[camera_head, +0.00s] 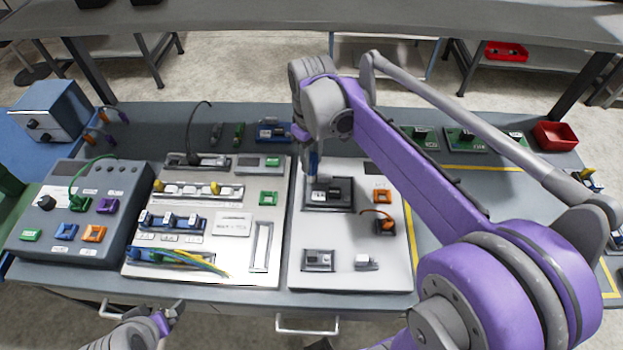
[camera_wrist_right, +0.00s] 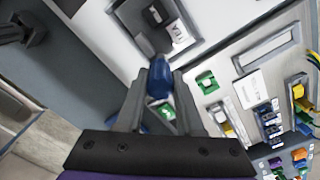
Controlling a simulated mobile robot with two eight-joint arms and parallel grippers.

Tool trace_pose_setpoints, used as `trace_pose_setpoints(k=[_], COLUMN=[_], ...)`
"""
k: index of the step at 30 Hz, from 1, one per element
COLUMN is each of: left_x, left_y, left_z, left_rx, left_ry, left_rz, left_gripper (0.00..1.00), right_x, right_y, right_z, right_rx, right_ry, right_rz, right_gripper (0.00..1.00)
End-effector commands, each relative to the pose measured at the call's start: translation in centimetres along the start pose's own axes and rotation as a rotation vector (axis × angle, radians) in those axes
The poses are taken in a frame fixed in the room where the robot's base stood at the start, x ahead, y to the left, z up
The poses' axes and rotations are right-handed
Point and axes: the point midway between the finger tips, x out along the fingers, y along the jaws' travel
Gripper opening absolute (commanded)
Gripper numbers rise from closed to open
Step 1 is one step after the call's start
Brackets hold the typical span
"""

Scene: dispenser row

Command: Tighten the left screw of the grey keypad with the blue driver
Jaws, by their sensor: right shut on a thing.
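The blue driver (camera_head: 313,162) is held by my right gripper (camera_head: 311,150), roughly upright, over the left part of a dark grey framed unit (camera_head: 342,207) on the white panel. The wrist view shows the driver's blue handle (camera_wrist_right: 158,82) between the right fingers (camera_wrist_right: 158,95). The driver's tip is hidden, so contact with a screw cannot be told. The framed unit holds black blocks and a white label. A smaller grey unit (camera_head: 318,260) sits lower on this panel; I cannot tell for sure which is the keypad. My left gripper (camera_head: 172,314) is low at the left, away from the panels.
A second white panel (camera_head: 205,255) with connectors and coloured cables stands to the left, then a grey console (camera_head: 45,228). A red bin (camera_head: 555,135) stands at the back right. My right arm covers much of the bench's right half. A blue box (camera_head: 52,112) is at far left.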

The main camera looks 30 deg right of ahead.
Motion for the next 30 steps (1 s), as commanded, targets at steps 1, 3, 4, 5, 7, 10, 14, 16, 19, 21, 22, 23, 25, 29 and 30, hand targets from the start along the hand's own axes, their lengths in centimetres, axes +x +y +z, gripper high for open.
trace_pose_setpoints(k=[1,3,4,5,7,10,14,16,19,21,22,23,25,29,30], left_x=[-0.03,-0.04,-0.05,-0.05,-0.06,-0.06,-0.07,-0.08,-0.09,-0.10,-0.10,-0.11,-0.11,-0.11,-0.11], left_y=[0.00,0.00,0.00,0.00,0.00,0.00,0.00,0.00,0.00,0.00,0.00,0.00,0.00,0.00,0.00], left_z=[-0.03,-0.05,-0.06,-0.06,-0.07,-0.07,-0.08,-0.09,-0.11,-0.12,-0.12,-0.13,-0.13,-0.13,-0.13], left_rx=[0.000,0.000,0.000,0.000,0.000,0.000,0.000,0.000,0.000,0.000,0.000,0.000,0.000,0.000,0.000], left_ry=[0.000,0.000,0.001,0.001,0.001,0.001,0.001,0.001,0.001,0.001,0.001,0.001,0.001,0.001,0.001], left_rz=[0.000,0.000,0.000,0.000,0.000,0.000,0.000,0.000,0.000,0.000,0.000,0.000,0.000,0.000,0.000], left_gripper=[0.95,0.95,0.95,0.95,0.95,0.95,0.95,0.95,0.95,0.95,0.95,0.95,0.95,0.95,0.95], right_x=[-0.02,-0.02,-0.01,-0.01,0.00,0.01,0.01,0.02,0.03,0.04,0.05,0.05,0.06,0.06,0.07], right_y=[0.00,0.00,0.00,0.00,0.00,0.00,0.00,0.00,0.01,0.01,0.01,0.01,0.01,0.01,0.01], right_z=[-0.02,-0.02,-0.02,-0.02,-0.02,-0.02,-0.01,-0.02,-0.02,-0.02,-0.02,-0.02,-0.02,-0.01,-0.01], right_rx=[0.074,0.183,0.227,0.268,0.346,0.409,0.483,0.574,0.732,0.838,0.879,0.915,0.982,1.031,1.033], right_ry=[0.000,0.000,0.000,0.000,0.000,0.000,0.000,0.000,0.001,0.001,0.001,0.001,0.001,0.001,0.001], right_rz=[0.000,0.000,0.000,0.000,0.000,0.000,0.000,0.000,0.000,0.000,0.000,0.000,0.000,0.000,0.000], right_gripper=[0.00,0.00,0.00,0.00,0.00,0.00,0.00,0.00,0.00,0.00,0.00,0.00,0.00,0.00,0.00])
